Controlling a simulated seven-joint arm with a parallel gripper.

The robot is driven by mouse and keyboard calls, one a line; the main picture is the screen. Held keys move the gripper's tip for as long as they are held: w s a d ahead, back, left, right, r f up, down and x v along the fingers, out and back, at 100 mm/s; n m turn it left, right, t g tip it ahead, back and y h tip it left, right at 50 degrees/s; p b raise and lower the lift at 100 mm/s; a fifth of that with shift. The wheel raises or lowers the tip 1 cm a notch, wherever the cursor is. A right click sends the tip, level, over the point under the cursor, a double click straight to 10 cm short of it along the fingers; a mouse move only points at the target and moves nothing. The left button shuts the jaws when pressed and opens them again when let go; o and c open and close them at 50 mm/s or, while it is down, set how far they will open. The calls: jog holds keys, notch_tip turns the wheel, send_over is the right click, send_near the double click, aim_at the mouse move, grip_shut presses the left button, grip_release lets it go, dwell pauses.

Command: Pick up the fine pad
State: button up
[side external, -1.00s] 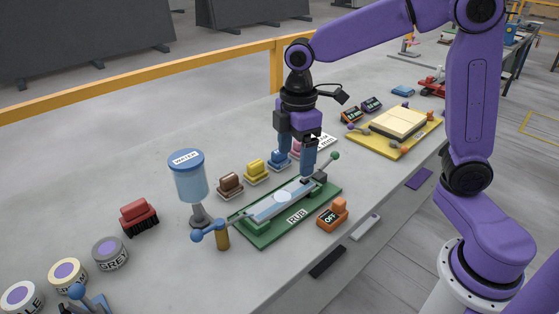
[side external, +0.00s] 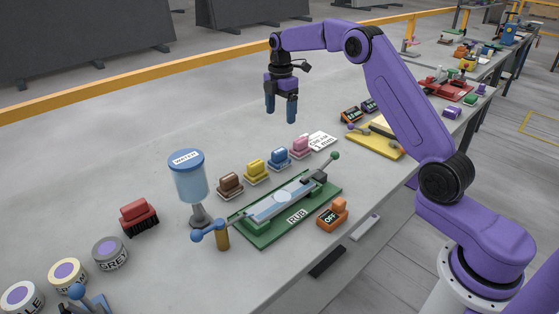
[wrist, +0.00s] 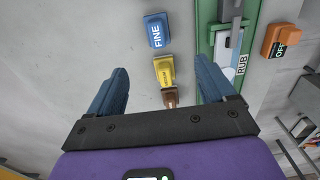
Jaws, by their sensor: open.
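The fine pad is a small blue block with a blue grip. It sits on the slab in the row of coloured pads, between the yellow and pink ones, in the side view (side external: 279,158). In the wrist view the fine pad (wrist: 155,30) shows its white FINE label, upper centre, ahead of the fingertips. My gripper (side external: 281,112) is open and empty, raised well above the slab over the back of the pad row. In the wrist view my gripper (wrist: 173,75) has its blue fingers wide apart, with nothing between them.
Yellow (side external: 256,172), brown (side external: 230,185) and pink (side external: 301,146) pads stand in the row. The green RUB fixture (side external: 262,236) lies in front of it, with an orange OFF switch (side external: 333,213) beside. A water bottle (side external: 190,181) stands left. The slab behind the row is clear.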

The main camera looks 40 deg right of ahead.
aim_at(279, 151)
notch_tip(279, 151, down, 12)
jog(key=shift+d+r, duration=0.1)
jog(key=shift+w+f, duration=0.15)
jog(key=shift+f, duration=1.3)
jog(key=shift+w+f, duration=0.15)
jog(key=shift+f, duration=1.25)
jog(key=c, duration=1.2)
